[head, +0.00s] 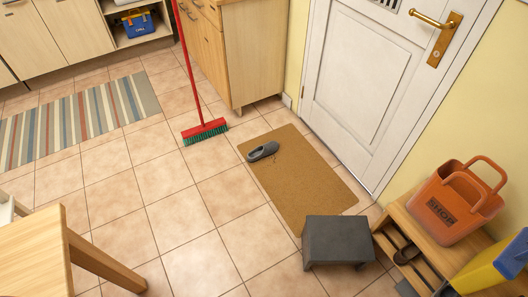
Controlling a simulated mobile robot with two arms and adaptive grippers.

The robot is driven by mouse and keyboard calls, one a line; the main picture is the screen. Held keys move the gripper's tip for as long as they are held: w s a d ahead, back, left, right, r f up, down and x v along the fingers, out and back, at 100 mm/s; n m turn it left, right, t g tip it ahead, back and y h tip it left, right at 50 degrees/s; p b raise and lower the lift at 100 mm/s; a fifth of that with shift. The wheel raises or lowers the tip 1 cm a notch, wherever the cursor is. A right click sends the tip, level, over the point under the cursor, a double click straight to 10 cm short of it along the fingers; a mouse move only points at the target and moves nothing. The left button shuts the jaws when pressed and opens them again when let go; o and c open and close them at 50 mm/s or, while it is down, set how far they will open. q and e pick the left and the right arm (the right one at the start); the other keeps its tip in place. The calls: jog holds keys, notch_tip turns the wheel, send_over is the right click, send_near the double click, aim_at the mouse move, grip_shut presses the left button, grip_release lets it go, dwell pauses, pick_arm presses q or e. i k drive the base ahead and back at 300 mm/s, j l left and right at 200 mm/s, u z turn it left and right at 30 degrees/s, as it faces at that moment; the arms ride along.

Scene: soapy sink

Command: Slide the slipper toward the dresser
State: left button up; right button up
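A grey slipper (263,151) lies on the brown doormat (309,190), near the mat's upper left edge. A wooden cabinet (262,55) with drawers, which may be the dresser, stands above and to the left of the mat, against the yellow wall. Bare tile lies between the mat and the cabinet. Neither of my grippers shows in the head view.
A red broom (205,131) stands left of the mat. A dark stool (337,241) overlaps the mat's lower end. A wooden rack (425,240) at the right holds an orange basket (455,205). A striped rug (75,122) and wooden table (35,250) are left. The central tiles are clear.

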aim_at(270, 147)
jog(key=i+j+z, duration=0.1)
jog(key=z, duration=0.35)
jog(key=i+j+z, duration=0.2)
jog(key=z, duration=0.25)
jog(key=i, duration=0.05)
